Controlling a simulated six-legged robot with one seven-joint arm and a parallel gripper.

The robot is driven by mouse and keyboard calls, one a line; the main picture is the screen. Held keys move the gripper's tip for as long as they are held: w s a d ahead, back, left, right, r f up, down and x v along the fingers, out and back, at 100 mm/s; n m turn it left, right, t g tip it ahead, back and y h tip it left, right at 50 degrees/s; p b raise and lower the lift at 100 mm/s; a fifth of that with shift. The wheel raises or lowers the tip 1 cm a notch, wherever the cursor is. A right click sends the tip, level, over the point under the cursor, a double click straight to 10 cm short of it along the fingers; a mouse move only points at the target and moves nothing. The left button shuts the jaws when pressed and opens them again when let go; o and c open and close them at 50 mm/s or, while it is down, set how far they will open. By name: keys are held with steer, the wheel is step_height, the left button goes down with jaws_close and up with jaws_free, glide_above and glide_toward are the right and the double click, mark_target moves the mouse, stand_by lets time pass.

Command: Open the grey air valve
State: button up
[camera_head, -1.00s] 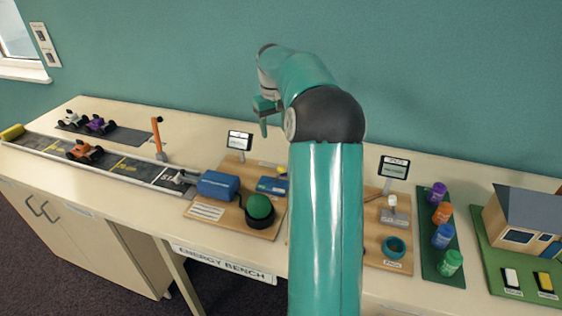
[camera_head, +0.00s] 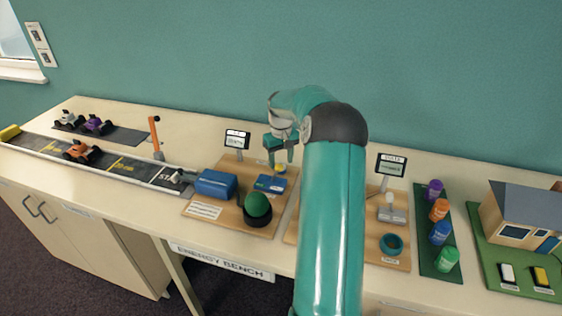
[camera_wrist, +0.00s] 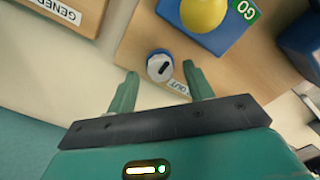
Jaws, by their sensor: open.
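In the wrist view a round pale grey knob (camera_wrist: 160,67) with a dark slot sits on a blue base on a wooden board; it looks like the air valve. A partly hidden label ending in "OUT" lies beside it. My gripper (camera_wrist: 161,76) is open and empty, its fingertips on either side of the knob in the picture; I cannot tell the height gap. In the head view my gripper (camera_head: 281,161) is over the back of the left board (camera_head: 232,222), and I cannot make out the knob there. A yellow dome (camera_wrist: 203,12) on a blue "GO" box stands close by.
A blue tank (camera_head: 216,184) and a green bulb (camera_head: 258,205) stand on the same board, with a small display (camera_head: 237,139) behind. A toy car track (camera_head: 101,161) runs left. Coloured jars (camera_head: 440,233) and a model house (camera_head: 523,215) stand right.

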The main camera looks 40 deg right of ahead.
steer(key=shift+f, duration=0.5)
steer(key=shift+c, duration=0.4)
steer(key=c, duration=0.9)
